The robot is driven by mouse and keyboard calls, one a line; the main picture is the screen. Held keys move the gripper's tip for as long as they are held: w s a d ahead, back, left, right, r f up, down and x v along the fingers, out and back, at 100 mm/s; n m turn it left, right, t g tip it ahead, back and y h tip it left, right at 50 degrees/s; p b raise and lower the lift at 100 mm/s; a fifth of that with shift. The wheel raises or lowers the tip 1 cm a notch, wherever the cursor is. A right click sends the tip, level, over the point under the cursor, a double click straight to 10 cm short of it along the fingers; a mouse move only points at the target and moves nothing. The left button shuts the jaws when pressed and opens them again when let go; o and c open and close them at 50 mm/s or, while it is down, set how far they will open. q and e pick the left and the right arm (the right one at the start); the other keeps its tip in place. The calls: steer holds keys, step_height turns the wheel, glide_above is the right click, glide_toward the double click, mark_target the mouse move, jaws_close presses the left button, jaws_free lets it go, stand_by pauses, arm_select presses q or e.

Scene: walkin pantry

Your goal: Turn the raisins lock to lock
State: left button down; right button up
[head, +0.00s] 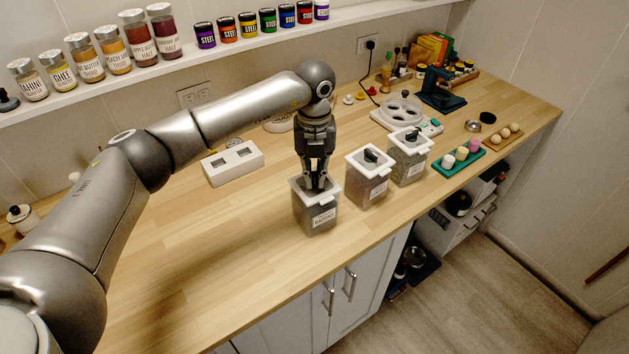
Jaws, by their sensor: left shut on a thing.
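The raisins canister (318,217) is a clear square box with dark contents, a white lid and a white label. It stands upright on the wooden counter, nearest to me of three like canisters. My left gripper (317,187) points straight down over its lid and is shut on the dark lock knob at the lid's middle. The fingers hide most of the knob, so I cannot tell which way it is turned. My right gripper is not in the head view.
Two more canisters with dark knobs, a middle one (368,180) and a far one (408,158), stand to the right. A white box with two openings (232,164) lies behind on the left. A shelf of jars (140,38) runs above. The counter's front left (190,270) is clear.

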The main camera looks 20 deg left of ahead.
arm_select(q)
steer(key=m+b, duration=0.1)
steer(key=m, duration=0.1)
steer(key=m+b, duration=0.1)
steer(key=b, duration=0.1)
steer(key=shift+f+m, duration=0.2)
steer(key=shift+m, duration=0.2)
steer(key=m+b, duration=0.2)
steer(key=shift+m, duration=0.3)
steer(key=m+b, duration=0.2)
steer(key=m, duration=0.1)
steer(key=shift+r, duration=0.15)
steer(key=shift+m+b, duration=0.55)
steer(key=shift+m, duration=0.85)
steer(key=shift+r, duration=0.1)
steer(key=c, duration=1.5)
jaws_free()
